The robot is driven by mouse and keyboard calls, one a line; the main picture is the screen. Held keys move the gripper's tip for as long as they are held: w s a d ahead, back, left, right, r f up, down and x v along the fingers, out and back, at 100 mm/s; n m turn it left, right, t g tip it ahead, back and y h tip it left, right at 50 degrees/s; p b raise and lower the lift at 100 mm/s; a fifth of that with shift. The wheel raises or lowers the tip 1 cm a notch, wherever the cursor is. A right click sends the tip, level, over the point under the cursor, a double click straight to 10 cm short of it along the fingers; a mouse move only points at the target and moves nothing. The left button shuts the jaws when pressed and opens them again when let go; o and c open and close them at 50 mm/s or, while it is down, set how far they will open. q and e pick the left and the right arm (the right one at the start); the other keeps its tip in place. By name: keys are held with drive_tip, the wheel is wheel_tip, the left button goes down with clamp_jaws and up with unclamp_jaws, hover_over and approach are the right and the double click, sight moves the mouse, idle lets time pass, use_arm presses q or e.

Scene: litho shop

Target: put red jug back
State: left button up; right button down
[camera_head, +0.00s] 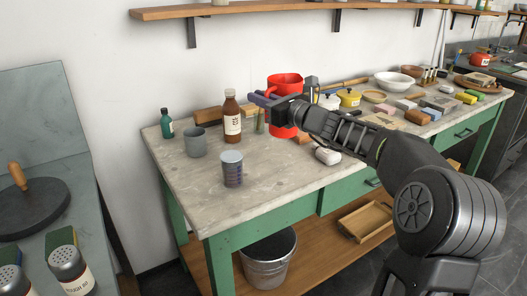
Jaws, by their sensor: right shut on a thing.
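The red jug (286,84) is in the head view, above the back of the green-legged workbench (201,172). My right gripper (270,100) is shut on the jug, reaching in from the right. The gripper and wrist hide part of the jug's middle. The jug looks upright, and I cannot tell whether its base touches the bench top. My left gripper is not in view.
Left of the jug stand a brown bottle (232,118), a grey cup (195,142), a blue-grey beaker (232,169) and a small green bottle (167,124). A yellow pot (349,97), a white bowl (394,81) and several blocks crowd the right. The bench's front left is clear.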

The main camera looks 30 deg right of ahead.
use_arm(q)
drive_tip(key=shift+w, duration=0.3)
use_arm(e)
drive_tip(key=shift+w+r, duration=0.2)
drive_tip(key=shift+w, duration=0.05)
use_arm(q)
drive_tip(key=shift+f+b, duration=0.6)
drive_tip(key=shift+b, duration=0.05)
use_arm(e)
wheel_tip(320, 180, down, 5)
drive_tip(key=shift+a+f, duration=0.1)
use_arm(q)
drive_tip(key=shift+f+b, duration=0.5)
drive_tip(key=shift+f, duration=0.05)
use_arm(e)
drive_tip(key=shift+f, duration=2.4)
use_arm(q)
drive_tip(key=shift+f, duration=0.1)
use_arm(e)
drive_tip(key=shift+f, duration=0.1)
